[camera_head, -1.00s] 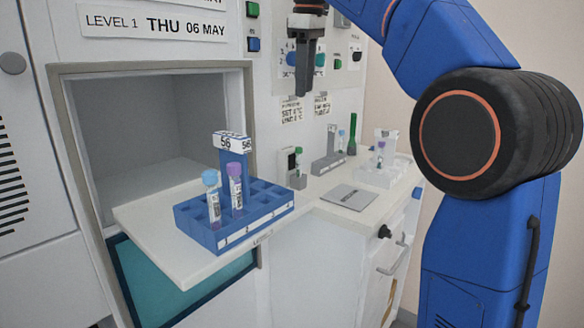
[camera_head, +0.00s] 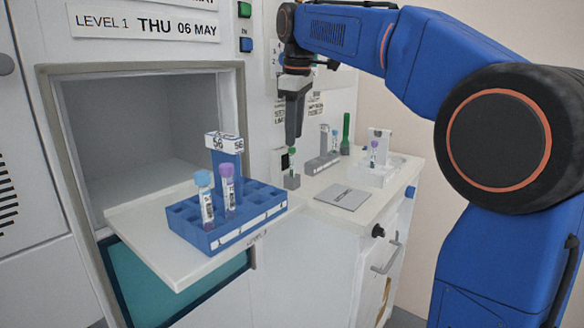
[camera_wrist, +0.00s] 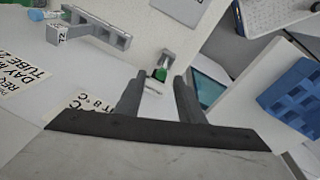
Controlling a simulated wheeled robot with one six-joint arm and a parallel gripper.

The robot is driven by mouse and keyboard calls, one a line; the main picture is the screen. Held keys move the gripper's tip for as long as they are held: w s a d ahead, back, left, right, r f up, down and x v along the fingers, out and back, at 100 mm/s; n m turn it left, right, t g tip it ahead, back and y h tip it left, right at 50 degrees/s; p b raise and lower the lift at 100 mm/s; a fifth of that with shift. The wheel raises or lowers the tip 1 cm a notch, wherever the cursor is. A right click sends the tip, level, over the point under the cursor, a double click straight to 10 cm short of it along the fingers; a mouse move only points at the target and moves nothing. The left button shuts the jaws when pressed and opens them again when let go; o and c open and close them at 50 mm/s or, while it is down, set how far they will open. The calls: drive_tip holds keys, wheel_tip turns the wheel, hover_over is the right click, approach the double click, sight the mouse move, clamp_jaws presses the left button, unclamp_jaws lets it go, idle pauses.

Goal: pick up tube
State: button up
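A green-capped tube (camera_head: 293,158) stands in a small grey holder (camera_head: 292,181) on the white counter. My gripper (camera_head: 294,138) hangs just above it, pointing down. In the wrist view the green cap (camera_wrist: 161,74) shows beyond the gap between my two fingers (camera_wrist: 158,82). The fingers are apart with nothing between them; I cannot tell if either touches the tube. A blue-capped tube (camera_head: 206,200) and a purple-capped tube (camera_head: 228,190) stand in the blue rack (camera_head: 230,236), left of my gripper. The task names no particular tube.
The blue rack sits on a white shelf (camera_head: 150,240) before an open hatch (camera_head: 140,130). On the counter are a grey rack (camera_head: 322,162), a green tube (camera_head: 346,133), a pale tray (camera_head: 375,178) and a flat grey plate (camera_head: 343,197). The panel wall is close behind my gripper.

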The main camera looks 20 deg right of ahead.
drive_tip(key=shift+w+a+f, duration=0.1)
drive_tip(key=shift+f, duration=1.05)
drive_tip(key=shift+w+a+f, duration=0.1)
drive_tip(key=shift+f, duration=1.05)
drive_tip(key=shift+c, duration=0.7)
drive_tip(key=c, duration=0.7)
drive_tip(key=shift+r, duration=0.1)
drive_tip(key=shift+c, duration=0.2)
wheel_tip(320, 180, up, 18)
drive_tip(key=shift+f, duration=0.1)
clamp_jaws()
